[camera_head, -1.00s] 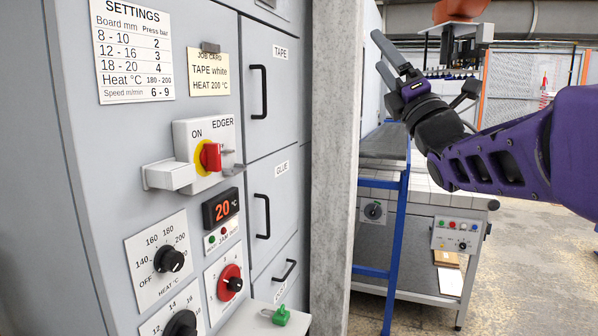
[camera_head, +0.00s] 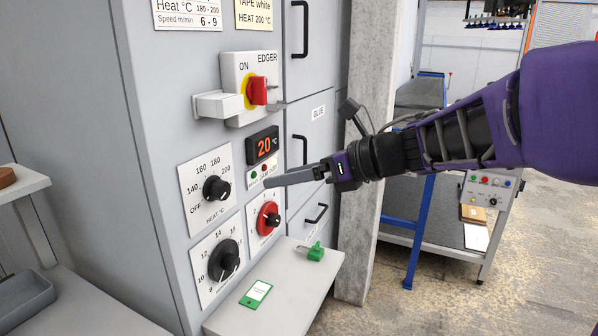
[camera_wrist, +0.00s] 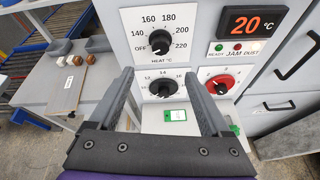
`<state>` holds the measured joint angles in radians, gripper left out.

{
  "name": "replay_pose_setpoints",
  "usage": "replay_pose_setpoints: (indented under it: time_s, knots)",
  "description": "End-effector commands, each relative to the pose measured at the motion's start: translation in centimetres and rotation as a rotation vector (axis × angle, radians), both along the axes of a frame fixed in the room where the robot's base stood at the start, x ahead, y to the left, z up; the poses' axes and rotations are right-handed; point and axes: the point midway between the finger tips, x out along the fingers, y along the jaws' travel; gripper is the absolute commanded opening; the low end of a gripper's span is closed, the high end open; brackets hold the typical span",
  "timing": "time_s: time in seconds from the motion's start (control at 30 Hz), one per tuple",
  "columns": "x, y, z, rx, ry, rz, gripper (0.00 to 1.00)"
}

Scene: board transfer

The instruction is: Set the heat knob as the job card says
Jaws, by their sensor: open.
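The black heat knob (camera_head: 216,189) sits on a white dial plate marked OFF, 140, 160, 180 and 200 on the cabinet front. It also shows in the wrist view (camera_wrist: 160,42), above and between my fingertips; I cannot tell its setting surely. The job card (camera_head: 256,15), cut off at the top, reads TAPE white, HEAT 200 °C. The red display (camera_head: 263,145) reads 20 °C. My gripper (camera_head: 270,182) is open and empty, to the right of the heat knob and apart from it. Its two fingers (camera_wrist: 159,76) point towards the panel.
The red-ringed knob (camera_head: 268,219) and a lower black knob (camera_head: 224,259) sit close below. The red EDGER switch (camera_head: 258,91) and its bracket stick out above. A ledge (camera_head: 290,285) juts out beneath, bearing a green clip (camera_head: 315,252) and a green-edged tag (camera_head: 256,293).

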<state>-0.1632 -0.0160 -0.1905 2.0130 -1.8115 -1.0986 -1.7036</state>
Motion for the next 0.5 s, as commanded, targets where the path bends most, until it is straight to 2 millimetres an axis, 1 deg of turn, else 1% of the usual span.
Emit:
replay_pose_setpoints:
  time_s: [0.03, 0.5]
  knots:
    - [0.2, 0.9, -0.5, 0.001, 0.0, 0.003, 0.82]
    - [3.9, 9.7, -4.5, 0.001, 0.004, 0.002, 0.82]
